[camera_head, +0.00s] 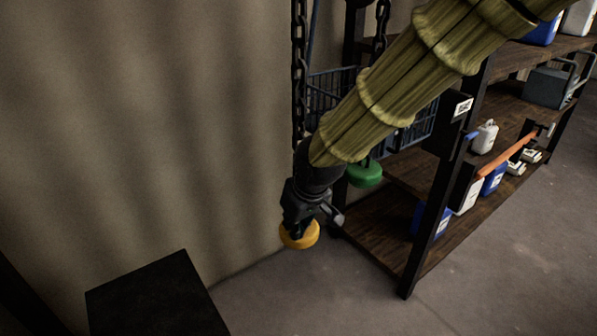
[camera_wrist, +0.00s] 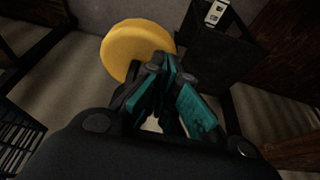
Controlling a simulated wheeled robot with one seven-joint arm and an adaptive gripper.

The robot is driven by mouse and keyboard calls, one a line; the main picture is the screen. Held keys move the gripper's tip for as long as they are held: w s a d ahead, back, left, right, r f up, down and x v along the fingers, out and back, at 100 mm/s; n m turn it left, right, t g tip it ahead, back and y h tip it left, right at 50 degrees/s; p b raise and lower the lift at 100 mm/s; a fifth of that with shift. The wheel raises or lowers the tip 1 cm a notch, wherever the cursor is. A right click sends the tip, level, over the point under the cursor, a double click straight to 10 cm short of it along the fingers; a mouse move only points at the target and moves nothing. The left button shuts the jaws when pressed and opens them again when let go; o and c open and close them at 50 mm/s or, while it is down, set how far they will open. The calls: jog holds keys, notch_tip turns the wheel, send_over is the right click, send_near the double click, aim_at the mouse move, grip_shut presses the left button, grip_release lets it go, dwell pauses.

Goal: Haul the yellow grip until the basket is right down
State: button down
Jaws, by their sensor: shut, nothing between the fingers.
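The yellow grip (camera_head: 299,236) is a round knob at the bottom of a dark chain (camera_head: 299,70) near the wall. It also shows in the wrist view (camera_wrist: 132,46), just beyond my fingertips. My gripper (camera_head: 303,222) is at the grip, its fingers closed together with nothing between them. I cannot tell whether the fingers touch the grip. In the wrist view my gripper (camera_wrist: 165,75) has its teal fingers together beside the yellow disc. The blue wire basket (camera_head: 330,88) hangs behind my arm, partly hidden. A green grip (camera_head: 365,174) hangs below the basket.
A dark wooden shelf rack (camera_head: 400,262) stands at the right with blue and white jugs (camera_head: 485,136) and an orange bar (camera_head: 505,157). A black box-like block (camera_head: 155,298) stands at the lower left. The floor (camera_head: 480,270) in front of the rack is clear.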

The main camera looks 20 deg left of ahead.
dwell(0.5)
jog(key=shift+f+b, duration=3.35)
jog(key=shift+f, duration=2.35)
jog(key=shift+r+p, duration=4.4)
jog(key=shift+r, duration=1.35)
jog(key=shift+f, duration=0.1)
jog(key=shift+f+b, duration=2.45)
jog(key=shift+f, duration=1.7)
jog(key=shift+r+p, duration=3.15)
jog(key=shift+r, duration=1.05)
